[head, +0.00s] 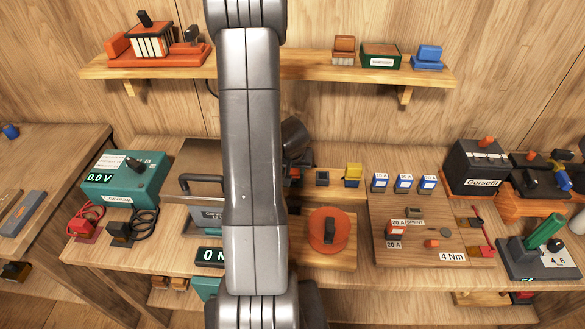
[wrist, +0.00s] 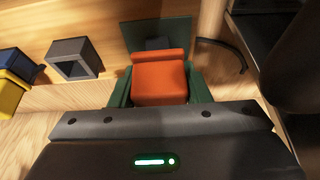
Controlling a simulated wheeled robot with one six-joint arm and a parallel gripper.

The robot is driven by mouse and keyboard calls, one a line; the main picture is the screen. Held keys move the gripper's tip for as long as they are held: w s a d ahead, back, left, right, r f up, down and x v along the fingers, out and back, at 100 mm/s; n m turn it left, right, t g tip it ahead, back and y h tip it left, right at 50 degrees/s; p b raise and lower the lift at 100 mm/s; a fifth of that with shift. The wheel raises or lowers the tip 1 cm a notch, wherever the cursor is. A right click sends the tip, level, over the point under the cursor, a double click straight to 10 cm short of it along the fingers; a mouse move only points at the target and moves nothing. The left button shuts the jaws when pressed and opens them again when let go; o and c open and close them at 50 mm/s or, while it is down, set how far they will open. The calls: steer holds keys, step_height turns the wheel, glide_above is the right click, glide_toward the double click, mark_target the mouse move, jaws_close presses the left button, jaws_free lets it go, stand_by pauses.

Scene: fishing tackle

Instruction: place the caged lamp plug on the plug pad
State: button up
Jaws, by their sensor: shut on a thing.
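My gripper (wrist: 160,88) is shut on an orange block in the wrist view, which I take to be the caged lamp plug (wrist: 160,80). Dark green pieces flank the block on both sides, and a flat dark green panel (wrist: 140,36) lies just beyond it. I cannot tell whether the block still touches what is under it. In the head view my arm hides most of the gripper; a small orange part shows beside the arm. No plug pad can be picked out for certain in either view.
A dark square holder (wrist: 75,60) and a yellow holder (wrist: 12,80) stand beside the gripper. In the head view, an orange reel (head: 328,230) sits on a wooden board at front. A green meter (head: 125,180) is at left and a wooden fuse board (head: 440,205) at right. A shelf (head: 300,72) runs above.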

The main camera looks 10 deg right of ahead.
steer(key=o, duration=1)
steer(key=shift+p+v, duration=3.65)
steer(key=shift+v, duration=2.5)
